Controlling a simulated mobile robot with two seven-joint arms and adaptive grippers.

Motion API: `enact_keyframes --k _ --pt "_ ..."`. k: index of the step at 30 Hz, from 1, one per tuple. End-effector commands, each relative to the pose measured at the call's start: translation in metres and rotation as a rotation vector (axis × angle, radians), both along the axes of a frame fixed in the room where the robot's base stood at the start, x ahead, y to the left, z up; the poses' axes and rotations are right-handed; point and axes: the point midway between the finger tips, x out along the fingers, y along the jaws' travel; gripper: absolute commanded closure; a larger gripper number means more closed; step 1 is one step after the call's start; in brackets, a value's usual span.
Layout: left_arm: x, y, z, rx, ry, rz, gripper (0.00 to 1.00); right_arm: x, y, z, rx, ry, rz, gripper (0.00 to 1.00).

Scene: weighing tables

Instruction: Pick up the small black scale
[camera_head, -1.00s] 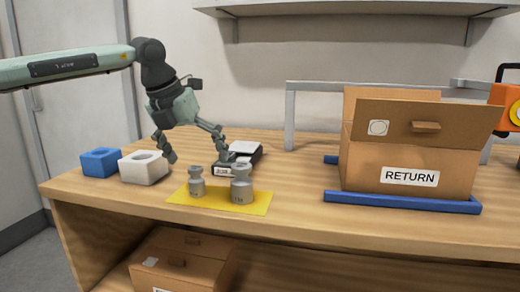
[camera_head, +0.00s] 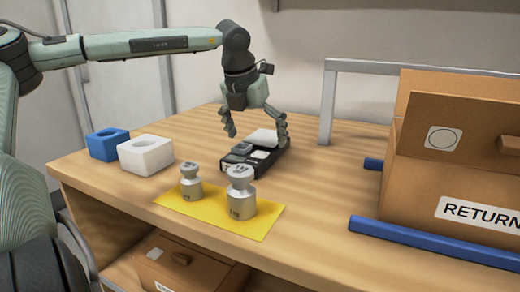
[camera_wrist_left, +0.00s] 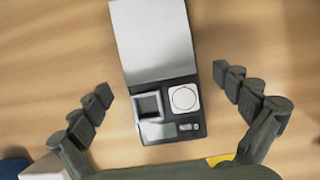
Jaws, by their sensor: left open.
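The small black scale (camera_head: 252,160) lies open on the wooden table behind the metal weights. Its black base and pale lid also show in the left wrist view (camera_wrist_left: 173,128), where a grey square piece and a white round-marked square sit on the base. My left gripper (camera_head: 256,131) hangs over the scale with its fingers spread to either side. In the left wrist view the left gripper (camera_wrist_left: 169,90) is open, with the scale between the fingers and not touching them. My right gripper is not in view.
Two metal weights, a smaller (camera_head: 190,182) and a larger (camera_head: 241,194), stand on a yellow mat (camera_head: 215,214) in front. A blue block (camera_head: 107,146) and a white block (camera_head: 146,156) are at the left. A cardboard RETURN box (camera_head: 450,165) stands at the right between blue rails (camera_head: 430,243).

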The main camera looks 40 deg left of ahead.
Motion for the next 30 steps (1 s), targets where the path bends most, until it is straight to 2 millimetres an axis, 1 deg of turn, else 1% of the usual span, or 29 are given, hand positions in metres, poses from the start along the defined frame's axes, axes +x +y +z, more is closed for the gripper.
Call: enact_keyframes --k 1,3,6,13,28,30 --pt "0.002 0.001 -0.008 -0.001 0.005 0.000 0.00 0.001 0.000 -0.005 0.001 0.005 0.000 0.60" --pt "0.006 0.002 -0.016 0.000 0.003 0.000 0.00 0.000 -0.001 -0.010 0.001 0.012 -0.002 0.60" --pt "0.008 0.003 -0.022 0.000 0.002 0.000 0.00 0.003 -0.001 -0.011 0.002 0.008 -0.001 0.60" --pt "0.009 0.003 -0.022 0.000 -0.001 0.001 0.00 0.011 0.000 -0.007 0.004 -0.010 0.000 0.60" --pt "0.009 0.003 -0.022 0.001 0.000 0.000 0.62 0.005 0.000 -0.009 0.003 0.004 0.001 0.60" --pt "0.009 0.003 -0.021 0.002 -0.003 0.000 0.62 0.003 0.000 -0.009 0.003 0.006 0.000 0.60"
